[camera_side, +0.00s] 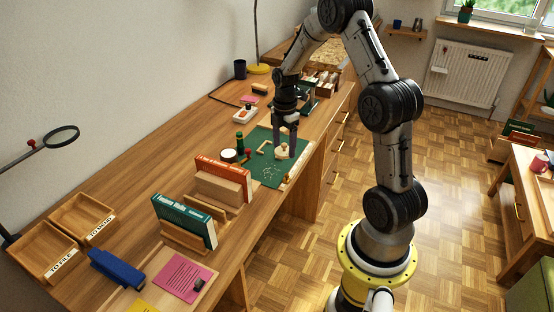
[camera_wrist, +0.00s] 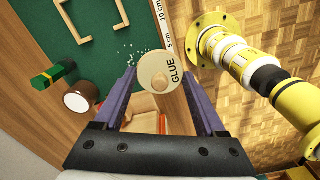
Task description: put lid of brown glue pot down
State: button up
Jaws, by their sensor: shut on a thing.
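The pale round lid marked GLUE (camera_wrist: 158,68), with a small knob on top, is between my gripper's (camera_wrist: 160,80) two dark fingers in the wrist view. The gripper is shut on it. In the side view, the lid (camera_side: 282,153) is at the fingertips of my gripper (camera_side: 285,146), over the right edge of the green mat (camera_side: 268,172). Whether it touches the surface is unclear. The brown glue pot (camera_wrist: 80,97) stands uncovered with a white inside, left of the gripper; it also shows in the side view (camera_side: 229,156).
A green post-like object (camera_side: 240,143) stands by the pot. A pale bracket-shaped piece (camera_wrist: 93,22) and small white bits (camera_wrist: 130,50) lie on the mat. A ruler strip (camera_wrist: 165,20) runs along the mat's edge. Upright books (camera_side: 222,177) stand nearer the camera.

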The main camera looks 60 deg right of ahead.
send_over(277, 166)
notch_tip(277, 166, down, 6)
jog(key=shift+s+a+r, duration=0.1)
jog(key=shift+a+r, duration=0.05)
jog(key=shift+r, duration=0.1)
jog(key=shift+f, duration=1.65)
jog(key=o, duration=1.3)
jog(key=shift+f, duration=0.1)
jog(key=shift+c, duration=0.2)
